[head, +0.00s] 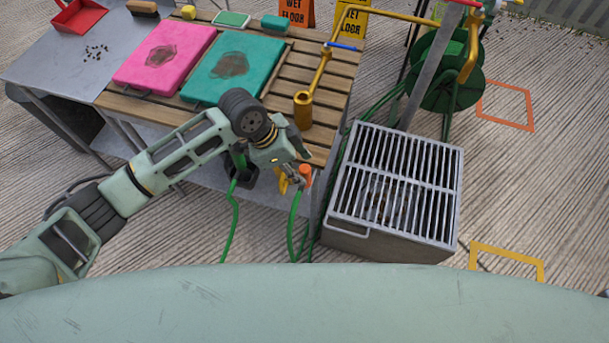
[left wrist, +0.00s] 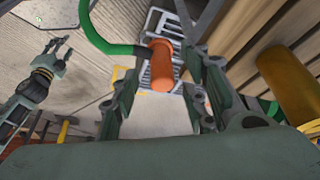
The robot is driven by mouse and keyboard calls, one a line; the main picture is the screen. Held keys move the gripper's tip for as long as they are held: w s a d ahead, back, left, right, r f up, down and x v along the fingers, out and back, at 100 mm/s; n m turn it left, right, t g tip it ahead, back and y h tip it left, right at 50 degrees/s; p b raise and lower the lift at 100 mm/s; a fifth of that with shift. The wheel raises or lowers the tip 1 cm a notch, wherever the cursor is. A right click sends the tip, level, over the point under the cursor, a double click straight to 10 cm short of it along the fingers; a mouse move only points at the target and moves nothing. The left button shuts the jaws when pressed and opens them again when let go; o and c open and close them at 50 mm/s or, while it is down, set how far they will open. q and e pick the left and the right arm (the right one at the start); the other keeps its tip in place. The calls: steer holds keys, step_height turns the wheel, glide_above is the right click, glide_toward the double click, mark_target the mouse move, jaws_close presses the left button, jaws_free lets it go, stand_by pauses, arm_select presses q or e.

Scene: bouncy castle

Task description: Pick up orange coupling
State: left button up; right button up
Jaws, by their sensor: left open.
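The orange coupling (head: 305,174) is at the end of a green hose, at the front edge of the slatted bench. In the left wrist view the orange coupling (left wrist: 161,65) shows as a short cylinder between my left fingers. My left gripper (head: 296,167) is open right beside it in the head view. The left wrist view shows my left gripper (left wrist: 163,88) with a gap on both sides of the coupling; I cannot tell whether either finger touches it. My right gripper (left wrist: 58,46) shows at the left of the left wrist view, with its fingers apart and empty.
The slatted bench (head: 293,92) carries a pink mat (head: 190,45), a teal mat (head: 205,92) and a yellow pipe stand (head: 303,108). A grated metal box (head: 345,215) stands right of the coupling. A green hose reel (head: 465,88) stands behind it. Green hose (head: 235,215) hangs nearby.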

arm_select(q)
steer(key=x, duration=0.4)
steer(key=shift+d+f+p, duration=0.15)
steer(key=shift+d+p, duration=0.15)
steer(key=shift+p, duration=0.1)
jaws_close()
